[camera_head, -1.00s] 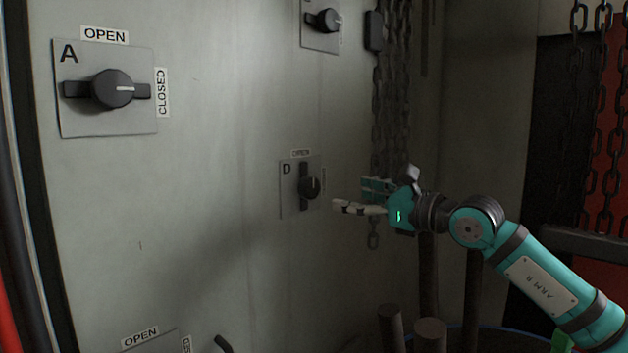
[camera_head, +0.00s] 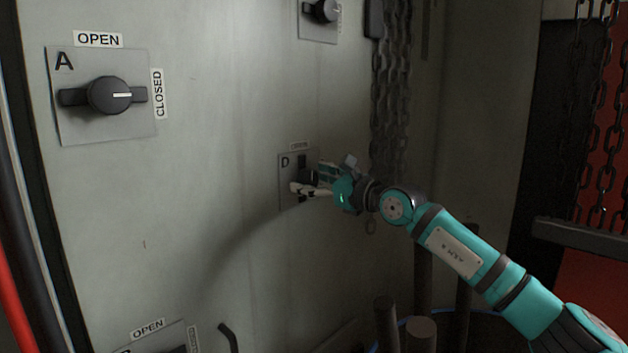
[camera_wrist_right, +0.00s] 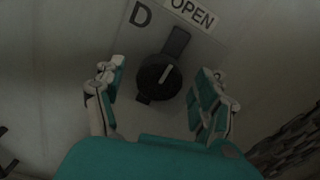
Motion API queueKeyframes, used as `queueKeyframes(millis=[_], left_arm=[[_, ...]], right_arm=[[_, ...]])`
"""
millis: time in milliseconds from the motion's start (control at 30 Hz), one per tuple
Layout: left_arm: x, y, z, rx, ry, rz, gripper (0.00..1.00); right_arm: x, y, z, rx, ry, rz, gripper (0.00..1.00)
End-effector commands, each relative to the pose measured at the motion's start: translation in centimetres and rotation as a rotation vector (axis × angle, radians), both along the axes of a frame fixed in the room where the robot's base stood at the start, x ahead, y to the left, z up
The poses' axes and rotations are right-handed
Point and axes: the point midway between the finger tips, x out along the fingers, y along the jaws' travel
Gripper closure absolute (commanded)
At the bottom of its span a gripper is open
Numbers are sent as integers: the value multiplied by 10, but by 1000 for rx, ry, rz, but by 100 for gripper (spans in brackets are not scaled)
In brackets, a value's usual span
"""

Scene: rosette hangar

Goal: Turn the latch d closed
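Latch D (camera_head: 302,163) is a dark knob with a bar handle on a grey plate (camera_head: 287,196) on the pale wall, partly hidden by my gripper in the head view. In the right wrist view the latch D knob (camera_wrist_right: 159,77) shows whole, its bar running towards the OPEN label (camera_wrist_right: 190,13) and its white mark pointing the same way. My right gripper (camera_head: 310,182) is at the latch. In the wrist view its open fingers (camera_wrist_right: 160,95) stand on either side of the knob, with gaps visible on both sides. My left gripper is not in view.
Latch A (camera_head: 110,96) is at upper left, its bar level and its mark towards CLOSED. Another latch (camera_head: 322,11) is at the top, and a further plate (camera_head: 160,340) is at the bottom. Chains (camera_head: 390,95) hang right of latch D, and dark posts (camera_head: 387,322) stand below.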

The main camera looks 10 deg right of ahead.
Motion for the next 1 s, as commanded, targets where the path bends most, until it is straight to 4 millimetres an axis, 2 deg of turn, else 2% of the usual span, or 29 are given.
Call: queueKeyframes(millis=[67,400,733,1000], left_arm=[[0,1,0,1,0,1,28],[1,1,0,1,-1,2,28],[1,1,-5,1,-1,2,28],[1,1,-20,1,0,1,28]], right_arm=[[0,0,0,0,0,0,40],[0,0,0,0,0,0,84],[0,0,-1,40,25,0,84],[0,-1,-3,184,119,0,84]])
